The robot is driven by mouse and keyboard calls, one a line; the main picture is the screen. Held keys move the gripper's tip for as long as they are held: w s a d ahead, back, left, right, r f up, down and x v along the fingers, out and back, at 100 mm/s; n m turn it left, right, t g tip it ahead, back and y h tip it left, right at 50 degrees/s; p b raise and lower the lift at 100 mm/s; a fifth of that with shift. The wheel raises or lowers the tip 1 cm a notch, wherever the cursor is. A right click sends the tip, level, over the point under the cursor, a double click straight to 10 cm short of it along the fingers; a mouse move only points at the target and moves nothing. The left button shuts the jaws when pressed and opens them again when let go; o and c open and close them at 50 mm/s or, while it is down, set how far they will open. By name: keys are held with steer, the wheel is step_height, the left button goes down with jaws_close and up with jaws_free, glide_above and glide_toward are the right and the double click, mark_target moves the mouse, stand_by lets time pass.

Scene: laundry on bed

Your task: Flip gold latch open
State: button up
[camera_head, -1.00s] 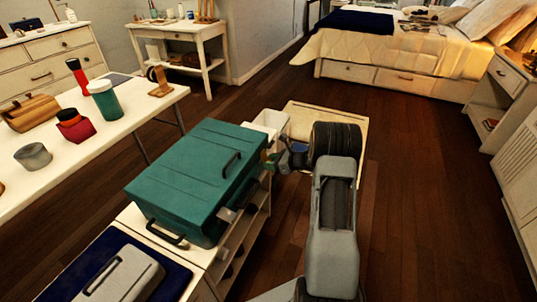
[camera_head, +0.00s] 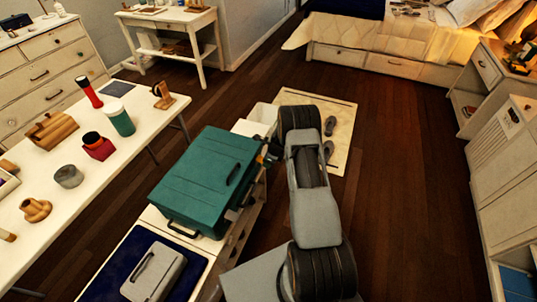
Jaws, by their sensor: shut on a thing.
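A teal case (camera_head: 200,175) with dark handles stands closed on the white shelf unit. A small gold latch (camera_head: 262,158) shows at the far right corner of the case. My gripper (camera_head: 268,152) is at that corner, small and partly hidden behind my arm. It is shut on the gold latch, though the fingertips are hard to make out. A grey latch (camera_head: 234,213) sits nearer on the same right side of the case.
A grey case (camera_head: 155,277) lies on a dark blue mat in front. The white table (camera_head: 95,165) at left holds bottles and wooden pieces. A cream rug (camera_head: 343,150) with slippers lies behind my arm. Wooden floor is clear at right (camera_head: 410,190).

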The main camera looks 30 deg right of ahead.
steer(key=shift+r+g+h+p, duration=0.4)
steer(key=shift+g+h+p, duration=0.1)
steer(key=shift+p, duration=0.4)
steer(key=o, duration=0.8)
steer(key=r, duration=0.4)
steer(key=s+d+r, duration=0.1)
steer(key=r, duration=0.8)
steer(key=shift+s+d+r, duration=0.2)
steer(key=shift+s+r, duration=0.05)
steer(key=shift+s, duration=0.05)
